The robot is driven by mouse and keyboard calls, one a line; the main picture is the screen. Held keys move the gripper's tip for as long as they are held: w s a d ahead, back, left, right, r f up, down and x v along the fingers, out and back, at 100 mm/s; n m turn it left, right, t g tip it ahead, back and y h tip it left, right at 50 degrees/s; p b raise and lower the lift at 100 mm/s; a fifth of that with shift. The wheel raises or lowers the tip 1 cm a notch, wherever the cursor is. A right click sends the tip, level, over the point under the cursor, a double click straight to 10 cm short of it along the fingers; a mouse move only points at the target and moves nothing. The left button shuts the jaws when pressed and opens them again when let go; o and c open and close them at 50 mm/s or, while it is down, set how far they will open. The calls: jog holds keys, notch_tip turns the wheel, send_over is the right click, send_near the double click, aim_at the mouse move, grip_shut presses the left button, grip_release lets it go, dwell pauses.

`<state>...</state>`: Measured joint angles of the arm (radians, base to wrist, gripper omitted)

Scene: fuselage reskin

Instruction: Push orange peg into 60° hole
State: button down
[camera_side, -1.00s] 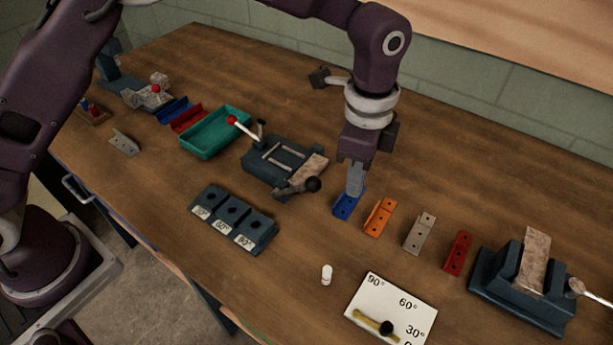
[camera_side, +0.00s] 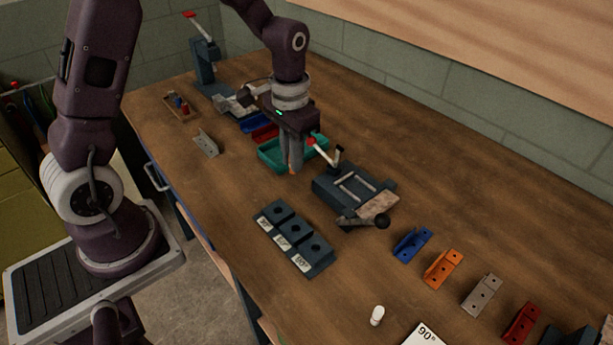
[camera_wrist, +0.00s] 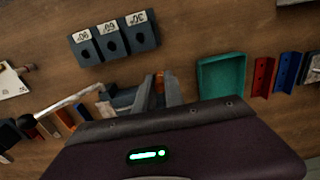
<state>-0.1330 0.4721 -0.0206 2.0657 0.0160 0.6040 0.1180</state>
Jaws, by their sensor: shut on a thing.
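My gripper (camera_side: 292,172) hangs above the table by the near edge of the teal tray, with its fingers pointing down. It is shut on the orange peg (camera_wrist: 160,78); only a small orange part shows between the fingertips in the wrist view. A dark block with three holes (camera_side: 295,239) lies on the table, in front of and apart from the gripper. Its labels read 30°, 60° and 90°, and the 60° hole (camera_wrist: 111,43) is the middle one. The holes look empty.
The teal tray (camera_wrist: 221,78) is beside the gripper. A dark vise (camera_side: 352,189) with a red-knobbed lever stands right of it. Blue (camera_side: 411,246), orange (camera_side: 444,268), grey and red brackets line the right. A white cylinder (camera_side: 377,316) stands at the front. Table between gripper and hole block is clear.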

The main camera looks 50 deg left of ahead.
jog(key=s+d+r+m, duration=0.1)
jog(key=s+d+m, duration=0.2)
jog(key=s+d, duration=0.3)
jog(key=shift+d+r+m, duration=0.15)
jog(key=shift+d+m, duration=0.15)
jog(key=shift+d, duration=0.85)
jog(key=shift+f, duration=2.9)
jog(key=shift+f, duration=1.25)
jog(key=c, duration=1.3)
grip_release()
jog(key=shift+c, duration=0.2)
